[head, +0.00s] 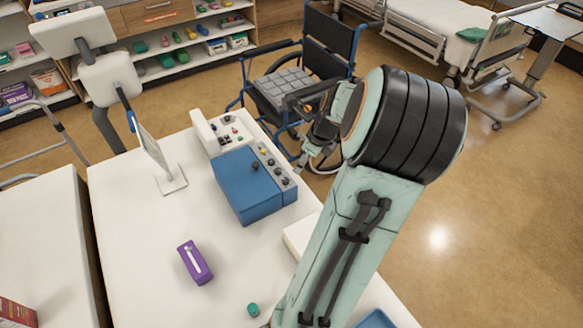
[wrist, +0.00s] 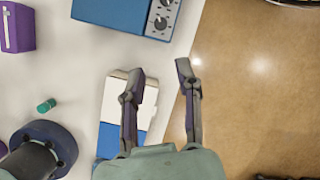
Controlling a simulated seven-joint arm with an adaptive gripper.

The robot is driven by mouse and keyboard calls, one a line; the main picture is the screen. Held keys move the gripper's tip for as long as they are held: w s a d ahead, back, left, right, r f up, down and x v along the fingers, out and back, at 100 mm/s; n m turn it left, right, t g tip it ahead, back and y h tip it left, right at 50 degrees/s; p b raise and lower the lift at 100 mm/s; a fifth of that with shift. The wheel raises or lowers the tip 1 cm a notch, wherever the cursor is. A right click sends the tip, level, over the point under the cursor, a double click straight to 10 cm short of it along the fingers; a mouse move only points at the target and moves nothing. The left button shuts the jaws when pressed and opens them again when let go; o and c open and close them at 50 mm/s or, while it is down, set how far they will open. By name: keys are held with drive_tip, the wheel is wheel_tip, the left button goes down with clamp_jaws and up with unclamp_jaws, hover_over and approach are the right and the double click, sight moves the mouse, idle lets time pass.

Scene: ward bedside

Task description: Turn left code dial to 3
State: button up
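A blue box (head: 245,186) stands on the white table, with a pale panel (head: 268,160) of several small knobs along its right side. In the wrist view the blue box (wrist: 108,10) is at the top edge, and its panel shows two black dials with marks around them, one lower (wrist: 160,22) and one at the frame edge (wrist: 165,3). Their numbers are too small to read, and I cannot tell which is the left code dial. My gripper (wrist: 160,78) is open and empty, its fingertips apart from the dials. In the head view my gripper (head: 318,132) is partly hidden by my arm.
A white and blue box (wrist: 117,95) lies below the left finger in the wrist view. A purple box (head: 195,262) and a green cylinder (head: 253,309) are on the table. A tablet stand (head: 158,160) is behind. A wheelchair (head: 290,85) stands beyond the table edge.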

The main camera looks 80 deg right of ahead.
drive_tip(key=s+d+n+g, duration=0.2)
drive_tip(key=s+n, duration=0.2)
drive_tip(key=n, duration=0.6)
drive_tip(key=n+g+y, duration=0.2)
drive_tip(key=n, duration=0.7)
hover_over(286, 180)
wheel_tip(286, 180, down, 5)
drive_tip(key=shift+r, duration=0.1)
wheel_tip(286, 180, down, 5)
drive_tip(key=shift+r, duration=0.1)
drive_tip(key=shift+w+f, duration=0.1)
drive_tip(key=shift+f, duration=0.65)
clamp_jaws()
